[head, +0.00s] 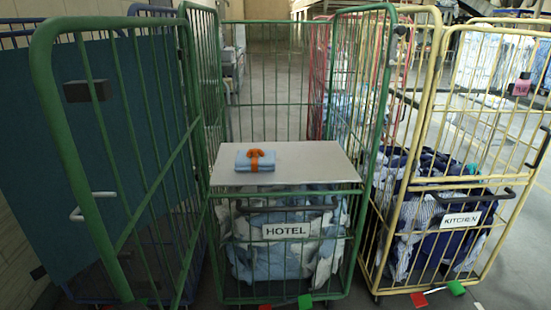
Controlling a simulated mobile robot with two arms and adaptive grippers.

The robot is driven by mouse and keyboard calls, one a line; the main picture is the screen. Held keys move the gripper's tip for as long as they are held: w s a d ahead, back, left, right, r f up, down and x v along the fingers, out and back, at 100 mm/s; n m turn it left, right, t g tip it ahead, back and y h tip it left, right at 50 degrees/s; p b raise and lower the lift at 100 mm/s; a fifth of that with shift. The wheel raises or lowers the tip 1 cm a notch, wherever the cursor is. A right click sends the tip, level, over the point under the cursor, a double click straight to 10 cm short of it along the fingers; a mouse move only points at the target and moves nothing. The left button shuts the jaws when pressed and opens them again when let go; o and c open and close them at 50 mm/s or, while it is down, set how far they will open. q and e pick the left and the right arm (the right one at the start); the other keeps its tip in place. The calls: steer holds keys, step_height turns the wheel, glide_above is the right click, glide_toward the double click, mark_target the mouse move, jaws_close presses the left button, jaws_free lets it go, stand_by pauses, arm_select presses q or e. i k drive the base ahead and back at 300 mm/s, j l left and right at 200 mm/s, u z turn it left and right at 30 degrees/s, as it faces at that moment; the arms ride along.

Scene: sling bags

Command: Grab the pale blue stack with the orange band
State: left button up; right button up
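The pale blue stack (243,162) lies flat on the left part of a pale board. An orange band (256,160) with a bow or knot on top goes around it. The pale board (310,165) rests across the green cage cart labelled HOTEL, above the laundry. Neither of my grippers shows in the head view.
The green cart (58,135) has a tall side frame at the left and a mesh side at the right. A yellow cart (425,110) labelled KITCHEN with dark blue laundry (440,235) stands close at the right. A dark blue panel (40,170) is at the left. The board's right side is clear.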

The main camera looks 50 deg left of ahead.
mark_target(254, 160)
steer(key=i+u, duration=0.45)
steer(key=i, duration=0.15)
steer(key=i+l+u, duration=0.25)
steer(key=i+u, duration=0.25)
steer(key=i, duration=0.1)
